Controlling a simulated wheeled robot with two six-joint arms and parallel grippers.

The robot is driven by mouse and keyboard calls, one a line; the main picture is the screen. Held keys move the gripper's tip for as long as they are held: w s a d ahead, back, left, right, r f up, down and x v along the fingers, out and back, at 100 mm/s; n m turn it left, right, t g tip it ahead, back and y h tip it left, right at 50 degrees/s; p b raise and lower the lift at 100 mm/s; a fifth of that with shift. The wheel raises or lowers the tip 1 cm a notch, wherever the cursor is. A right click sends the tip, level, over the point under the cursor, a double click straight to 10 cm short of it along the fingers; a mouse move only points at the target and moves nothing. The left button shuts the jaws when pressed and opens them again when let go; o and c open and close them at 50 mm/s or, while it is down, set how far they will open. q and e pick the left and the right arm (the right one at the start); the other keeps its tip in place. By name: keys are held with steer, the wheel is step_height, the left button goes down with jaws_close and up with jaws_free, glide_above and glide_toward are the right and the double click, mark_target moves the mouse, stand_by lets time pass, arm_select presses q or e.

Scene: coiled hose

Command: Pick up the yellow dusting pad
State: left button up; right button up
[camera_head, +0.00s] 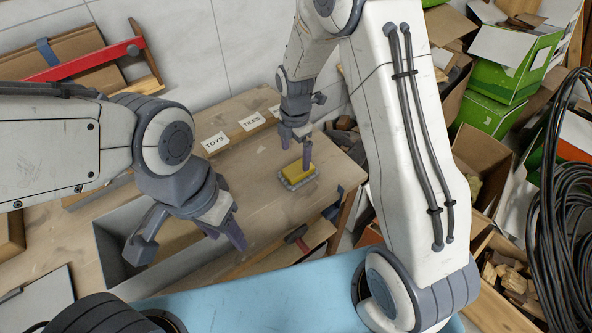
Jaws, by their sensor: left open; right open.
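The yellow dusting pad (299,172) lies on the wooden table (262,200), toward its right end. It has a yellow top and a grey fringed edge. My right gripper (294,160) points down right at the pad, with its fingers over the pad's far side. I cannot tell whether the fingers touch it. The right gripper is open. My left gripper (190,248) is open and empty, over the grey open bin at the table's near side, well to the left of the pad.
The grey bin (106,252) is set at the table's near edge. A hammer (297,236) lies near the front. Labels reading TOYS (215,142) and TILES (251,122) stand at the back. Green boxes (493,115) and a coiled black hose (556,190) fill the right.

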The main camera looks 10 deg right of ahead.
mark_target(298, 168)
steer(key=shift+f, duration=0.75)
steer(key=f, duration=0.3)
steer(key=f+p, duration=0.1)
steer(key=shift+s+d+f, duration=0.15)
steer(key=shift+s+d, duration=0.1)
steer(key=shift+d, duration=0.15)
steer(key=shift+f, duration=0.4)
steer(key=c, duration=1.5)
steer(key=shift+w+r, duration=0.1)
steer(key=shift+r, duration=0.45)
steer(key=shift+c, duration=0.2)
steer(key=r, duration=0.2)
steer(key=s+d+r+b, duration=0.1)
steer(key=shift+r, duration=0.35)
steer(key=s+d+r+b, duration=0.1)
steer(key=s+d+r, duration=0.5)
steer(key=s+d, duration=0.1)
steer(key=shift+d, duration=0.3)
